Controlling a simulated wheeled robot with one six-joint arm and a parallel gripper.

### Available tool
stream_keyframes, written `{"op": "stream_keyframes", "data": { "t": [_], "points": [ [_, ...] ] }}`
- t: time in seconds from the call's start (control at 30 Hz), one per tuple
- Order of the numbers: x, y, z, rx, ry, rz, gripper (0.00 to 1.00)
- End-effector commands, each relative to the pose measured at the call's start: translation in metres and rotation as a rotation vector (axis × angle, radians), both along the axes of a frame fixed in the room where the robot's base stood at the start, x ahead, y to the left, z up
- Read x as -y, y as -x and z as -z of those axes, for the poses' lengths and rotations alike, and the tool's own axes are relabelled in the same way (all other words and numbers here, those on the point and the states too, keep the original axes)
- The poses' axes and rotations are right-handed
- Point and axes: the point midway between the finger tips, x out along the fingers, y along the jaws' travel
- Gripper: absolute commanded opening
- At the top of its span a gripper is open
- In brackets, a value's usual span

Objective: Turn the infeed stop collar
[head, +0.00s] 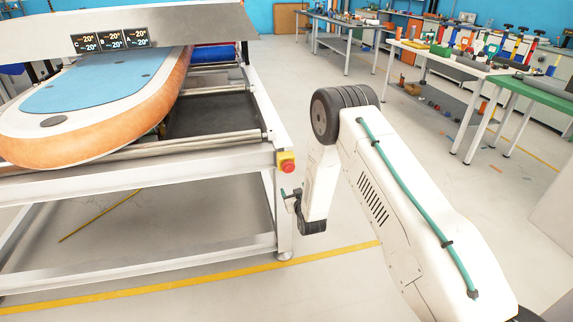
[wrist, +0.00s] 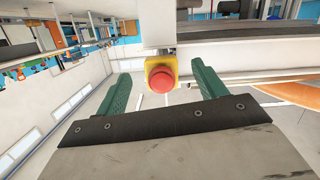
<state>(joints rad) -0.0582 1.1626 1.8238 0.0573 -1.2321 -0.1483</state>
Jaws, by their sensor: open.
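The infeed stop is a red mushroom button (head: 288,168) on a yellow collar (head: 286,156), mounted at the near right corner of the white machine frame. In the wrist view the red button (wrist: 162,79) faces me, with its yellow collar (wrist: 148,64) partly behind it. My gripper (wrist: 160,72) is open, its two green fingers on either side of the button in the picture. No contact with button or collar shows, and I cannot tell the remaining depth. In the head view my gripper (head: 290,198) is small and dark, a little below the stop.
The white machine frame (head: 150,260) stands on the left with rollers. An orange-edged board with a blue pad (head: 95,85) lies on it under a display panel (head: 110,40). Worktables (head: 450,65) with tools stand at the back right. Floor beside the frame is clear.

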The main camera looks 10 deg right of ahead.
Motion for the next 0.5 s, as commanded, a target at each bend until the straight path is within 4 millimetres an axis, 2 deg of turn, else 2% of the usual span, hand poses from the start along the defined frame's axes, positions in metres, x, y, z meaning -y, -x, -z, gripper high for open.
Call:
{"op": "stream_keyframes", "data": {
  "t": [0.03,0.17,0.27,0.5],
  "points": [
    [0.0,-0.004,-0.015,0.068,0.004,0.001,0.7],
    [0.003,-0.006,-0.035,0.167,0.014,0.004,0.7],
    [0.004,-0.012,-0.04,0.188,0.018,0.006,0.7],
    [0.002,-0.048,-0.04,0.188,0.019,0.005,0.7]
  ]
}}
